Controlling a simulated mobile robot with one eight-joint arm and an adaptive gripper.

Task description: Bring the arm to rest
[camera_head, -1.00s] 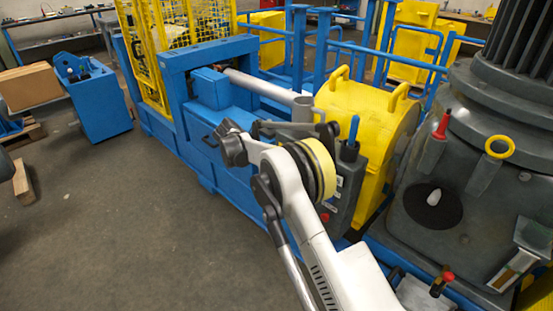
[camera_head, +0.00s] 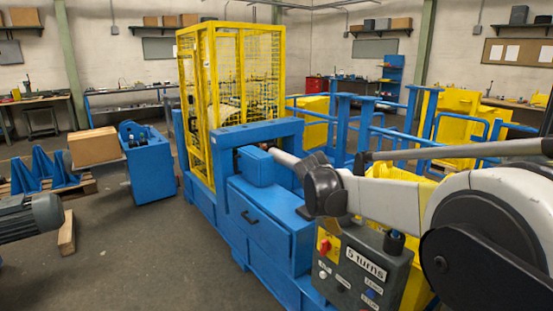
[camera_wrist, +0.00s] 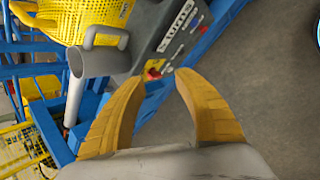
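My gripper (camera_wrist: 160,74) shows in the wrist view as two curved yellow fingers. Their tips are apart and nothing is held between them. In the head view my pale arm reaches in from the right with a dark joint over the blue machine (camera_head: 265,215); I cannot make out the fingers there. A grey control box (camera_head: 362,268) marked "5 turns" stands below my arm. In the wrist view the control box (camera_wrist: 178,38) lies beyond the fingertips, with a red knob (camera_wrist: 154,73) near the gap.
A yellow mesh cage (camera_head: 240,90) and blue railings (camera_head: 345,115) stand around the machine. A blue cabinet (camera_head: 150,170) and a motor (camera_head: 30,218) are at left.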

